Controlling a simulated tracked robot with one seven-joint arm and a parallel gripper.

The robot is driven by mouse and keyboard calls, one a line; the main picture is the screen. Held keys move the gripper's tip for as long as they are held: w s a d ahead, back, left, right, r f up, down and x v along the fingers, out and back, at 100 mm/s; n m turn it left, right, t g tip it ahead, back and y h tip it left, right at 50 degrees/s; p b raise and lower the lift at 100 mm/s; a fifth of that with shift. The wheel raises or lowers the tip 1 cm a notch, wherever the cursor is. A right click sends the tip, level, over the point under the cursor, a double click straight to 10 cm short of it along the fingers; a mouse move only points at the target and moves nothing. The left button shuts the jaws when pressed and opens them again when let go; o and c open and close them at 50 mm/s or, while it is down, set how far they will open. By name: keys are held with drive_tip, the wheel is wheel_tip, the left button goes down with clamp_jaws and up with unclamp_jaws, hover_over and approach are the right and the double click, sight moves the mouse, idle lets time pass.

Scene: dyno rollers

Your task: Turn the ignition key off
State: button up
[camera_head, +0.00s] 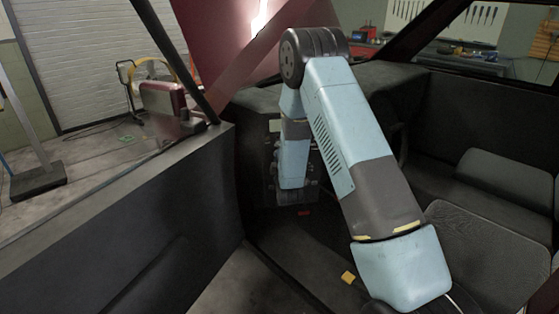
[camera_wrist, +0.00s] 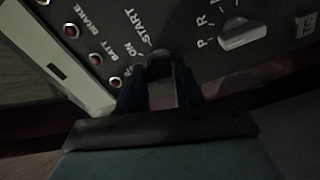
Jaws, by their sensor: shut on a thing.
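The ignition key is mostly hidden between my fingers in the wrist view; a dark rounded part of the switch (camera_wrist: 158,60) shows just above them, beside the ON and START labels. My gripper (camera_wrist: 160,90) is shut on the key, its two dark fingers against the dark panel (camera_wrist: 180,22). The key's exact angle cannot be told. In the head view my arm reaches into the cab toward the dashboard (camera_head: 250,104), and my gripper and the key cannot be made out there.
A white selector knob (camera_wrist: 240,36) sits right of the switch. Red indicators (camera_wrist: 115,83) marked BRAKE and BATT line the left. In the head view, a door panel (camera_head: 130,225) stands left of my arm and a seat (camera_head: 490,235) right.

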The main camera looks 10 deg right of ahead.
drive_tip(key=shift+s+a+f+n, duration=0.1)
drive_tip(key=shift+n, duration=0.7)
drive_tip(key=shift+a+f+n, duration=0.1)
drive_tip(key=shift+n, duration=0.7)
drive_tip(key=o, duration=0.7)
drive_tip(key=shift+f, duration=0.1)
drive_tip(key=o, duration=0.3)
drive_tip(key=shift+o, duration=0.2)
drive_tip(key=shift+d, duration=0.1)
drive_tip(key=s, duration=1.3)
drive_tip(key=shift+s+d, duration=0.15)
drive_tip(key=shift+s, duration=0.2)
